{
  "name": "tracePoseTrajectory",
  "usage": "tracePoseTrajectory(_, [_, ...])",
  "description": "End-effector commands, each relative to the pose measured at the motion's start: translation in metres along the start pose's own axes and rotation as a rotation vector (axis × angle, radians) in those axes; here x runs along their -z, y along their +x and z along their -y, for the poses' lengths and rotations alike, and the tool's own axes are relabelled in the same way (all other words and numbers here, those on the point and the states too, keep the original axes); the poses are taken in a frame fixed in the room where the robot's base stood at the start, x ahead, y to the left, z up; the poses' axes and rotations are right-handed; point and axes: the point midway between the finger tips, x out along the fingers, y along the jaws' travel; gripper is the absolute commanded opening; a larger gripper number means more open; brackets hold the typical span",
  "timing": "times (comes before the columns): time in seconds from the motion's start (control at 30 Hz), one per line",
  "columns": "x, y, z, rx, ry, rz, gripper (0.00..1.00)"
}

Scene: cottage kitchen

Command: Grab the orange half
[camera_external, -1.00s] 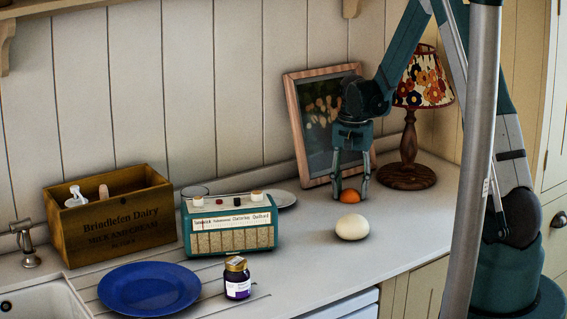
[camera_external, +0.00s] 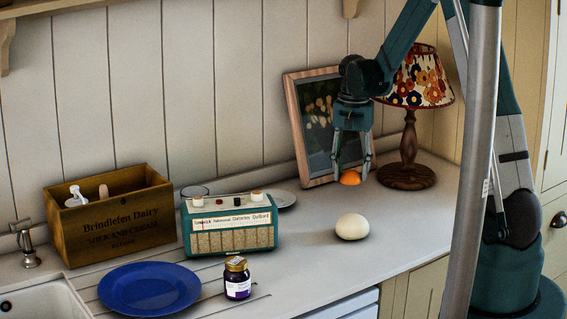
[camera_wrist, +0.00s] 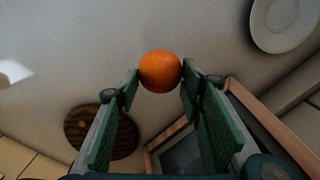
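The orange half (camera_external: 350,178) shows as a small bright orange dome between my fingertips in the external view. In the wrist view the orange half (camera_wrist: 160,71) looks round, with a finger against each side at the tips. My gripper (camera_external: 351,176) points down and is shut on it, holding it a little above the counter near the picture frame. Its cut face is not visible.
A white egg (camera_external: 352,227) lies on the counter in front. The framed picture (camera_external: 308,128) leans behind my gripper and the lamp (camera_external: 409,145) stands close on the right. A teal radio (camera_external: 229,225) is to the left. Counter right of the egg is clear.

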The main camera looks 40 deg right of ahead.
Motion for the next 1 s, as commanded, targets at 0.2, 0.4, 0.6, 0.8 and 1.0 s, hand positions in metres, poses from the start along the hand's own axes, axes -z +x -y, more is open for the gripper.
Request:
tracePoseTrajectory(0.2, [0.0,-0.027,0.0,0.0,0.0,0.0,0.34])
tracePoseTrajectory(0.4, [0.0,-0.04,0.0,0.0,0.0,0.0,0.34])
tracePoseTrajectory(0.6, [0.0,-0.042,0.0,0.0,0.0,0.0,0.34])
tracePoseTrajectory(0.8, [0.0,-0.042,0.0,0.0,0.0,0.0,0.34])
tracePoseTrajectory(1.0, [0.0,-0.042,0.0,0.0,0.0,0.0,0.34])
